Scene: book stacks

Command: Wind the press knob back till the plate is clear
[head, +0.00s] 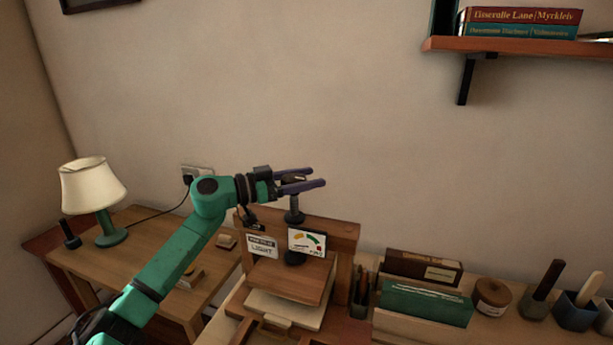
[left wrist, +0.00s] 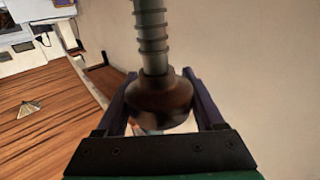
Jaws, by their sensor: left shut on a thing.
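The press (head: 345,232) stands on the bench, with a wooden crossbeam and a dark threaded screw (head: 294,213) rising through it. My left gripper (head: 302,181), with purple fingers, is above the beam and shut on the knob at the screw's top. In the left wrist view the dark brown knob (left wrist: 160,100) sits between the fingers, with the ribbed screw (left wrist: 151,40) running from it. The wooden plate (head: 290,284) is below the beam, over a pale block (head: 283,309). I cannot tell whether plate and block touch. My right gripper is not in view.
A gauge card (head: 307,242) and a "LIGHT" label (head: 262,246) are on the press front. A lamp (head: 93,184) stands on the left table. Books (head: 427,302), a jar (head: 492,296) and tools crowd the right. A shelf (head: 520,46) hangs upper right.

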